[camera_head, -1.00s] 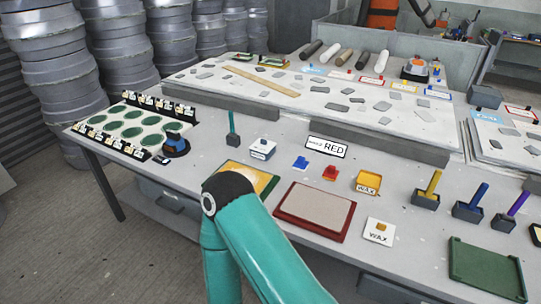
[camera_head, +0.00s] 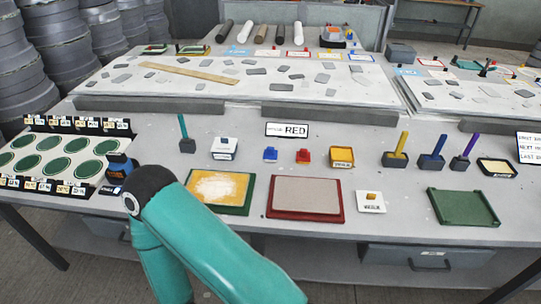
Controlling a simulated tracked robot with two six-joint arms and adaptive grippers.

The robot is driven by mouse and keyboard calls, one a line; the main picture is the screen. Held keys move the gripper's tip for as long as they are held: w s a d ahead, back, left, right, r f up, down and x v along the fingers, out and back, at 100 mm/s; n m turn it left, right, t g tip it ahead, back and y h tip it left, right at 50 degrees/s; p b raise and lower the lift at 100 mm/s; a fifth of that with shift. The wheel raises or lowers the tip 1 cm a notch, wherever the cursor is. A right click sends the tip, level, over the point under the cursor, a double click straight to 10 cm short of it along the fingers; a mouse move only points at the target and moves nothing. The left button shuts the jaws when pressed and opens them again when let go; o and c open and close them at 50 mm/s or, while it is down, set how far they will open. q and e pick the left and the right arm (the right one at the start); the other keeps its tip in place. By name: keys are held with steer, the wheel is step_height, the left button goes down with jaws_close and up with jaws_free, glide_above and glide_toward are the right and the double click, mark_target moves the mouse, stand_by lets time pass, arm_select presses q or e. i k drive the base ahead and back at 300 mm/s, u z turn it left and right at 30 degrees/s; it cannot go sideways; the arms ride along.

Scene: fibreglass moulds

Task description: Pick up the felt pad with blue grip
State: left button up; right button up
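A small blue piece (camera_head: 271,155), which looks like the felt pad with blue grip, sits on the grey table (camera_head: 330,222) in the middle. A similar red piece (camera_head: 303,156) is just right of it. Neither is held. One teal arm of mine crosses the lower left, with its dark joint near the yellow-topped tray. Its gripper does not show. My other arm and gripper are not in view.
A green tray with yellow and white top (camera_head: 220,188) and a red tray (camera_head: 305,212) lie in front. A yellow box (camera_head: 342,157), a WAX block (camera_head: 371,201) and a RED sign (camera_head: 287,130) are nearby. A green tray (camera_head: 463,207) lies right.

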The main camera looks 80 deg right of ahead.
mark_target(269, 154)
steer(key=u, duration=1.1)
steer(key=i, duration=0.1)
steer(key=z, duration=2.9)
steer(key=i, duration=0.55)
steer(key=u, duration=0.35)
steer(key=k, duration=0.55)
steer(key=z, duration=0.15)
